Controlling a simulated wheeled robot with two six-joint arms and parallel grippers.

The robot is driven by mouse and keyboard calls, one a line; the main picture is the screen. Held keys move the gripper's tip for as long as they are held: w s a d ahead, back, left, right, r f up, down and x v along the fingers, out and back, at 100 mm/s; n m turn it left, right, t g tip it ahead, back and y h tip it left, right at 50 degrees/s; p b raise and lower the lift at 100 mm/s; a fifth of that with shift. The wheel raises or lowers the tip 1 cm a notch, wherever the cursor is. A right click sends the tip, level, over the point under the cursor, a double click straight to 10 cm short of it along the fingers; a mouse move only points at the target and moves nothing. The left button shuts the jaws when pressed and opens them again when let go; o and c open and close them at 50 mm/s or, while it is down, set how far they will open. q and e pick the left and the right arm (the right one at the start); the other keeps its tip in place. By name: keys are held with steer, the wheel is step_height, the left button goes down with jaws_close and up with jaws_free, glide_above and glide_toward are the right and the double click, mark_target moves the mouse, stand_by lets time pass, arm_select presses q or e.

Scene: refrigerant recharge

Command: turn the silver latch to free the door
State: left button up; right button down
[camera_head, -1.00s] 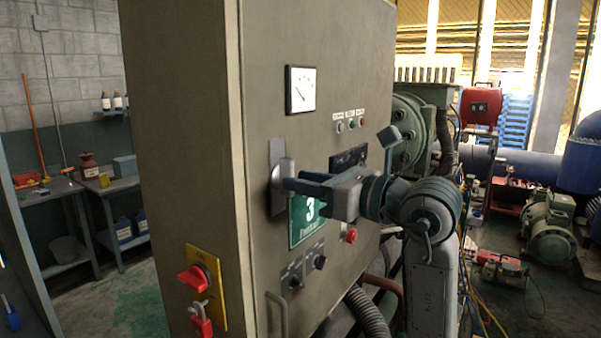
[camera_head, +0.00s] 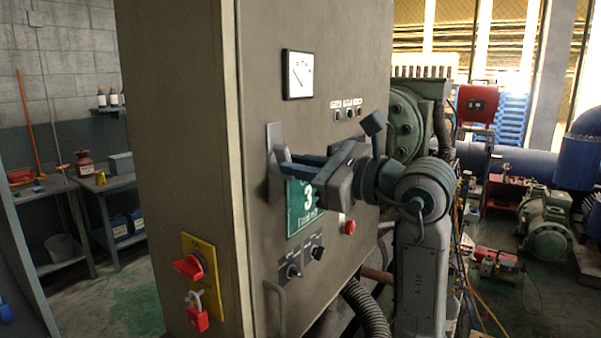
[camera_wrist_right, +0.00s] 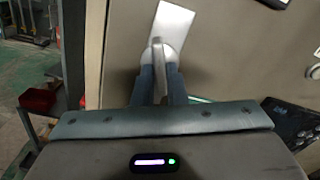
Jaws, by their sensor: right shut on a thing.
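The silver latch (camera_head: 272,150) sits on the front door of the tall grey-brown cabinet (camera_head: 340,50), near the door's left edge. My right gripper (camera_head: 284,158) reaches it from the right and is shut on the latch's handle. In the right wrist view the latch plate (camera_wrist_right: 176,22) shows tilted in the picture, and the two blue fingers (camera_wrist_right: 160,78) close on the handle from both sides. The cabinet door (camera_head: 262,230) looks closed against its frame. My left gripper does not show.
A red switch on a yellow plate (camera_head: 204,262) with a red padlock (camera_head: 197,313) is on the cabinet's left side. A gauge (camera_head: 298,74), green sign (camera_head: 303,200), knobs and a door handle (camera_head: 276,305) are on the front. Machinery and hoses stand at right.

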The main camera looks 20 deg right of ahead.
stand_by(0.3)
steer(key=shift+n+b, duration=1.15)
steer(key=shift+n, duration=1.15)
